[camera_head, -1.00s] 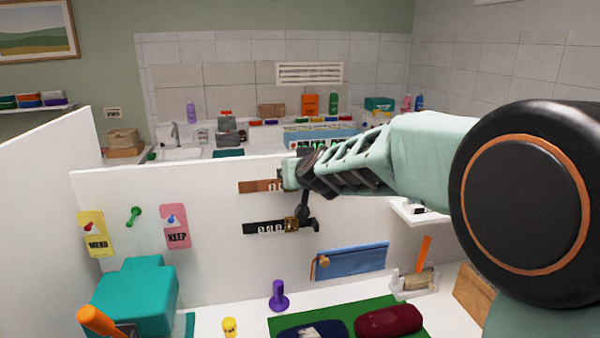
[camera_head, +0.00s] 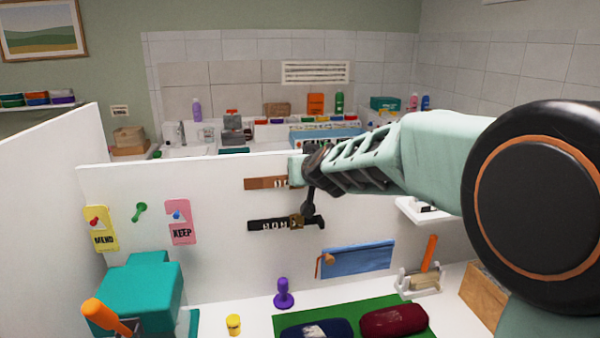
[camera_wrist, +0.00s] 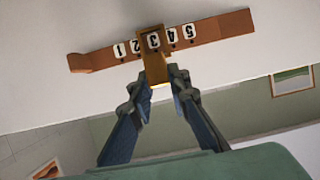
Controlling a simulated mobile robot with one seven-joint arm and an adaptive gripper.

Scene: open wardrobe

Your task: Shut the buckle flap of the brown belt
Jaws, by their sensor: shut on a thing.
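The brown belt (camera_head: 258,183) is mounted flat on the white panel in the head view, its right part hidden behind my gripper (camera_head: 307,192). In the wrist view the belt (camera_wrist: 222,27) runs across the top, with white number tags along it. Its brown buckle flap (camera_wrist: 154,67) sticks out from the middle of the belt towards the camera, over the tag 3. My gripper (camera_wrist: 158,84) has one finger on each side of the flap's free end and is shut on it. The flap is hidden in the head view.
A black belt (camera_head: 262,225) with a brassy buckle is mounted just below. A blue pouch (camera_head: 358,258) hangs lower right. Pink and yellow tags hang at left. A purple peg (camera_head: 283,293) and glasses cases stand on the surface below. Bare panel lies left of the belts.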

